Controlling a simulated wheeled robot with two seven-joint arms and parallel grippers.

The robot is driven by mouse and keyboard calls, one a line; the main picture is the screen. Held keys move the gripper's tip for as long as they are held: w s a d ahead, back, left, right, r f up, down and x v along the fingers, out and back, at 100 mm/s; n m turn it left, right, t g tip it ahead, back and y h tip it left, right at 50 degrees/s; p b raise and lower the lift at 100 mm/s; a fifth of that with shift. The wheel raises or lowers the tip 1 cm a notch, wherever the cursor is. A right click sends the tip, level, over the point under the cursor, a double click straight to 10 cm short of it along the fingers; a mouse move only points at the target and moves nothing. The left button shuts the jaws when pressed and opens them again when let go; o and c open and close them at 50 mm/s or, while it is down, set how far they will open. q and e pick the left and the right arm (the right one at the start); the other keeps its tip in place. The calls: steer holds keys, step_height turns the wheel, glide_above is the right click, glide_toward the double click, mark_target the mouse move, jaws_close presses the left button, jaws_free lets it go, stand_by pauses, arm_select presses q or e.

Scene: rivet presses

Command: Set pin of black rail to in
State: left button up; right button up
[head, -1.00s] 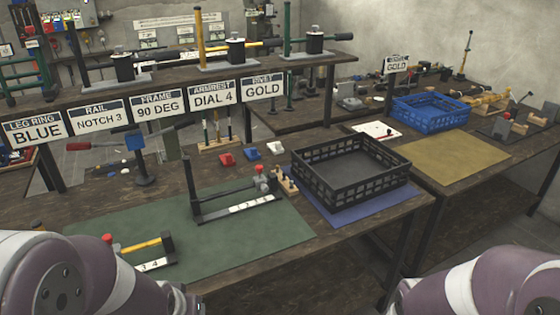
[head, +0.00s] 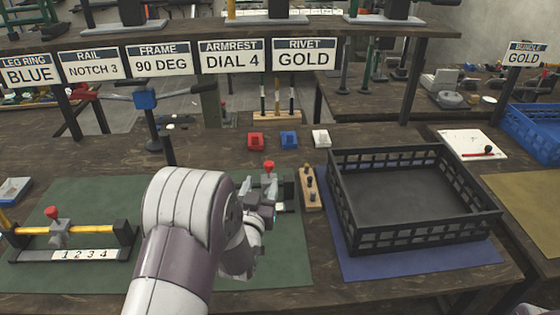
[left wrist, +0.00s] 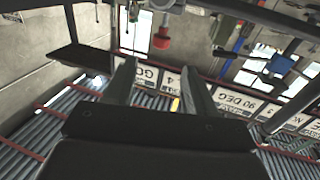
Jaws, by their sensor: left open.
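The black rail lies on the green mat (head: 285,262). My left arm hides most of it, and its black upright (head: 168,150) shows behind the arm. Its slider carries a pin with a red knob (head: 268,166). A red knob also shows in the left wrist view (left wrist: 164,43), just beyond the fingertips and roughly between them. My left gripper (head: 258,188) is open and empty, close to the slider. Its two fingers stand apart in the left wrist view (left wrist: 158,70). I cannot tell whether the pin is in or out. My right gripper is out of view.
A yellow rail (head: 100,231) with a red knob stands at the left. A small wooden holder (head: 310,190) and a black crate (head: 470,210) on a blue mat (head: 370,266) are to the right. Red, blue and white blocks (head: 288,140) lie behind. A sign reads RAIL NOTCH 3 (head: 92,67).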

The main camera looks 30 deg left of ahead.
mark_target(268, 167)
arm_select(q)
steer(key=x, duration=0.8)
steer(key=shift+w+f, duration=0.1)
steer(key=shift+f, duration=0.05)
steer(key=shift+x, duration=0.75)
steer(key=shift+a, duration=0.1)
